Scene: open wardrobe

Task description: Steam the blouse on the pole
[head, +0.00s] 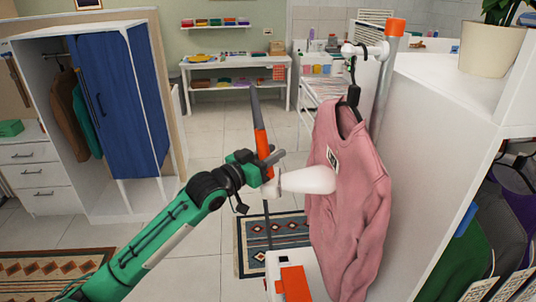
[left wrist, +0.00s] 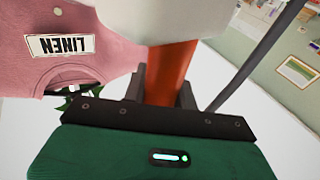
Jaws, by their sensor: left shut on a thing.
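A pink blouse (head: 348,205) hangs on a black hanger (head: 353,95) from the hook of the grey pole (head: 385,80) with an orange top. A white label reading LINEN shows on the blouse (left wrist: 100,75) in the left wrist view. My left gripper (head: 268,170) is shut on the orange handle (left wrist: 170,72) of a steamer. The steamer's white head (head: 308,180) points right at the blouse's upper left side; I cannot tell whether it touches the cloth. A dark hose (head: 255,105) rises from the handle. My right gripper is out of view.
A white and orange steamer base (head: 293,282) stands below the blouse. A white cabinet (head: 450,120) with a potted plant (head: 492,45) is close on the right. An open wardrobe (head: 115,200) stands left. Patterned rugs lie on the tiled floor, which is otherwise clear in the middle.

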